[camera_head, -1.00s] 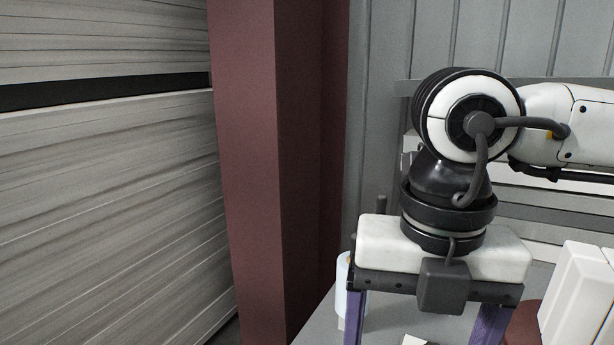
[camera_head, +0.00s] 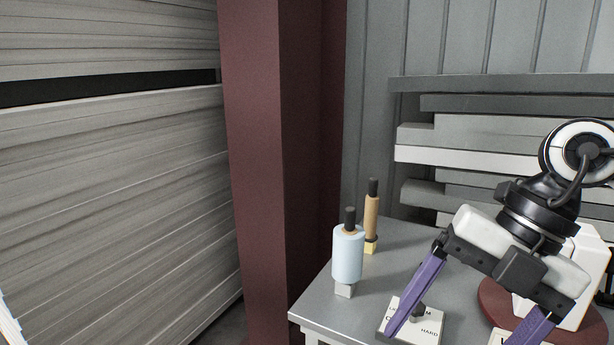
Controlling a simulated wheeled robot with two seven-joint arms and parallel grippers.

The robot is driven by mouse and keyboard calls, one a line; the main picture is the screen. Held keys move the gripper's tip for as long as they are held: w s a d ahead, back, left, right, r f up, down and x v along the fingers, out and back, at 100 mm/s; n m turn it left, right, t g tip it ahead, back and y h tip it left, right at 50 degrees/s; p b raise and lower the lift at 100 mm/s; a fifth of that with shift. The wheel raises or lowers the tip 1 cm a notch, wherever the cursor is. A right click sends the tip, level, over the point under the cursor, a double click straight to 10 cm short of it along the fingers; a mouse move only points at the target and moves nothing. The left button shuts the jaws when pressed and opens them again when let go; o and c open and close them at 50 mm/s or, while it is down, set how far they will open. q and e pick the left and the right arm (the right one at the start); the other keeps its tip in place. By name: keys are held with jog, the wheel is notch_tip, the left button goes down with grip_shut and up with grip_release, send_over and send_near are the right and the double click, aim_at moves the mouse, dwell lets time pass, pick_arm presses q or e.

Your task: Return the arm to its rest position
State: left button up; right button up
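My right gripper (camera_head: 452,338) comes in from the right and hangs tilted over the right part of a grey table (camera_head: 312,290). Its two purple fingers are wide apart. Nothing shows held between them, though the tip of its right finger is cut off by the lower edge. The left finger overlaps a small white plate (camera_head: 428,328) with a dark knob and the word HARD; I cannot tell whether they touch. My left gripper is not in view.
A light blue roller (camera_head: 347,256) and a tan-handled tool (camera_head: 371,218) stand on the table's left side. A white device on a dark red round base (camera_head: 492,302) is behind the gripper. A dark red column (camera_head: 250,180) stands left of the table; stacked boards (camera_head: 415,155) are behind.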

jog(key=w+d+f+m+t+y, duration=0.3)
jog(key=d+m+t, duration=0.2)
jog(key=d, duration=0.4)
jog(key=w+d+f+m+t+y, duration=0.35)
jog(key=d+m+t, duration=0.2)
jog(key=d, duration=0.35)
jog(key=s+d+f+m+t+h, duration=0.3)
jog(key=d+f+m+t+h, duration=0.35)
jog(key=f, duration=0.65)
jog(key=s+a+f+m+g+h, duration=0.2)
jog(key=s+f+m, duration=0.25)
jog(key=f, duration=0.35)
jog(key=s+a+f+m+g+h, duration=0.25)
jog(key=f+m, duration=0.25)
jog(key=f, duration=0.3)
jog(key=s+a+f+g, duration=0.1)
jog(key=s+a+f, duration=0.1)
jog(key=a, duration=0.4)
jog(key=s+a+f+m+g+y, duration=0.1)
jog(key=s+a+f, duration=0.1)
jog(key=a, duration=0.4)
jog(key=s+a+f+m+g+y, duration=0.1)
jog(key=s+a+f, duration=0.1)
jog(key=a+f, duration=0.2)
jog(key=a, duration=0.3)
jog(key=shift+s+f, duration=0.25)
jog(key=shift+f, duration=0.1)
